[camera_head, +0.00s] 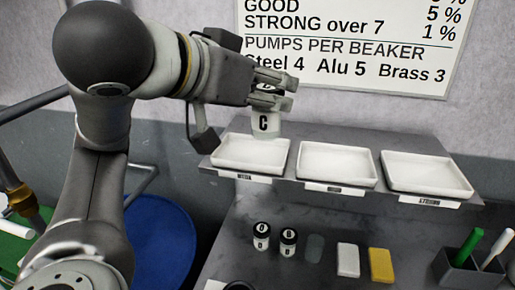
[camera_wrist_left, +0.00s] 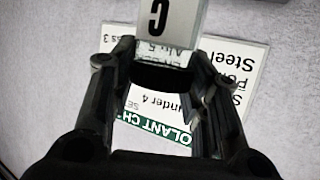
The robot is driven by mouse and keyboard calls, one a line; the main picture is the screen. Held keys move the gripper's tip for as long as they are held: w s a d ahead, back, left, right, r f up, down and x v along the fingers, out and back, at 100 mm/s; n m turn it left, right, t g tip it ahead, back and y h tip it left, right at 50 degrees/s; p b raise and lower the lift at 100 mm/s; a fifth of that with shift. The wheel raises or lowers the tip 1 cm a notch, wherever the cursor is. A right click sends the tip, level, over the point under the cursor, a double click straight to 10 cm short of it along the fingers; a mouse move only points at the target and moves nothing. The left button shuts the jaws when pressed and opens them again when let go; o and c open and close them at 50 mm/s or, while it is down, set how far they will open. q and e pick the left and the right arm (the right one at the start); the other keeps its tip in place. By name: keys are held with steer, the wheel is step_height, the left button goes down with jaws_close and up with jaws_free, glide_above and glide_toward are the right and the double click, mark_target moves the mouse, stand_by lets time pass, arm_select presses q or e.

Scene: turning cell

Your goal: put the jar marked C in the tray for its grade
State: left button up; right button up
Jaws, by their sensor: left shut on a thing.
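My left gripper (camera_head: 270,89) is shut on the jar marked C (camera_head: 264,125), a pale jar with a dark top. It holds the jar roughly upright above the rear of the left tray (camera_head: 248,154). In the left wrist view the jar (camera_wrist_left: 162,14) shows at the top, past the fingers (camera_wrist_left: 165,75). The middle tray (camera_head: 337,164) and right tray (camera_head: 428,175) stand beside the left one on a grey shelf. All three trays look empty. Their front labels are small; the right one seems to read STRONG, the others are unclear. My right gripper is out of view.
A wall chart (camera_head: 350,45) reads "STRONG over 7"; its top is cut off. Below the shelf are two dark-topped jars (camera_head: 261,236) (camera_head: 288,242), a white block (camera_head: 348,260), a yellow block (camera_head: 380,265) and a pen holder (camera_head: 468,272). A blue round thing (camera_head: 160,240) is lower left.

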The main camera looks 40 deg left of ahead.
arm_select(q)
steer(key=shift+w+a+f, duration=0.5)
steer(key=shift+w+a, duration=0.35)
steer(key=shift+w+a+f+p, duration=0.2)
steer(key=shift+w+a+p, duration=0.3)
steer(key=shift+p, duration=0.2)
steer(key=shift+w+a+f+p, duration=0.7)
steer(key=shift+w+a+f, duration=0.5)
steer(key=shift+f, duration=0.7)
steer(key=shift+w+a+f+p, duration=0.85)
steer(key=shift+w+f, duration=0.55)
steer(key=shift+f, duration=0.55)
steer(key=shift+w+a+f+p, duration=0.6)
steer(key=shift+w+a+f, duration=0.6)
steer(key=shift+f, duration=0.7)
steer(key=shift+w, duration=0.1)
steer(key=shift+d, duration=0.1)
